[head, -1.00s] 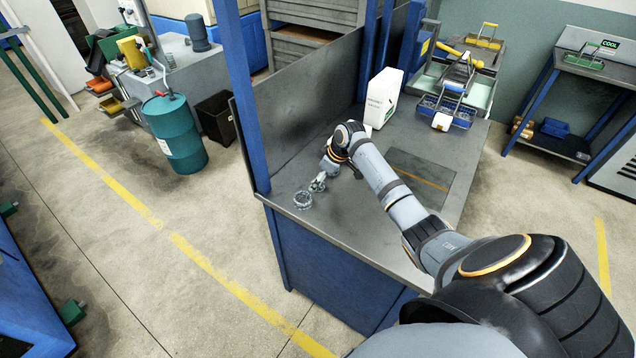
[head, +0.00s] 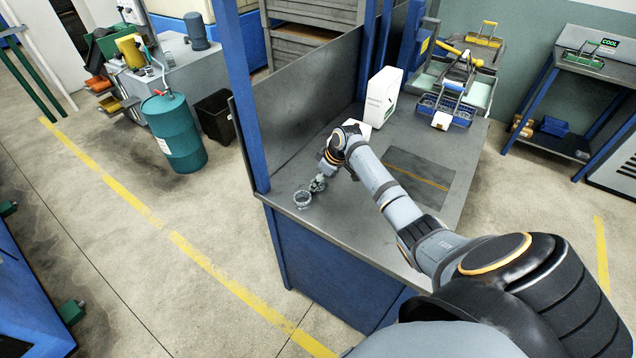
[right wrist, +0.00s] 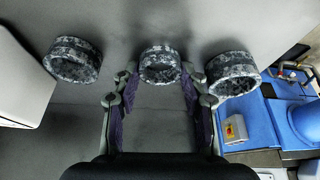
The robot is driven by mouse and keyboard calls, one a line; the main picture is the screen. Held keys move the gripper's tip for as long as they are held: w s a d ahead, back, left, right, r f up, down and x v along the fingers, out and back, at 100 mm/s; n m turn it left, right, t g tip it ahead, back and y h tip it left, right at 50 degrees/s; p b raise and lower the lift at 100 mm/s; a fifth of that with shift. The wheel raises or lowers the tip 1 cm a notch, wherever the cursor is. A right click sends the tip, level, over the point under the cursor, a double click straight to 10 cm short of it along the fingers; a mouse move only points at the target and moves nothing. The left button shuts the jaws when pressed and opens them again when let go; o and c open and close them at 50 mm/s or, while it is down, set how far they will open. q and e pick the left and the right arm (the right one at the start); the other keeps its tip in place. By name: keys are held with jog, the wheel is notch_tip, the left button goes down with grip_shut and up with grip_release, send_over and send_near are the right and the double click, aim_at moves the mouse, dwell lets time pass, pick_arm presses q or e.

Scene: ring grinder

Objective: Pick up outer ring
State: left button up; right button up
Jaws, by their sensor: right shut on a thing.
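Three mottled dark-grey metal rings show in the right wrist view: a left ring (right wrist: 73,60), a middle ring (right wrist: 160,66) and a right ring (right wrist: 231,75). My right gripper (right wrist: 160,82) is shut on the middle ring, with one finger on each side of it. In the head view my right gripper (head: 318,184) is low over the front left corner of the grey workbench (head: 345,230). One ring (head: 303,200) stands on the bench just left of it, apart from the fingers. My left gripper is not in view.
A white box (head: 382,97) stands behind my right arm. Blue-framed bins (head: 445,108) sit at the back of the bench. A blue post (head: 245,100) and a dark panel (head: 300,125) border the bench on the left. The bench front is clear.

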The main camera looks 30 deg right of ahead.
jog(key=shift+r, duration=0.1)
jog(key=shift+r+b, duration=0.3)
jog(key=s+d+r+b, duration=0.2)
jog(key=s+d+r, duration=0.1)
jog(key=d+r, duration=0.3)
jog(key=s+d+r+b, duration=0.2)
jog(key=s+d+r, duration=0.1)
jog(key=d+r, duration=0.3)
jog(key=shift+s+d+b, duration=0.15)
jog(key=shift+s+b, duration=0.1)
jog(key=shift+b, duration=0.1)
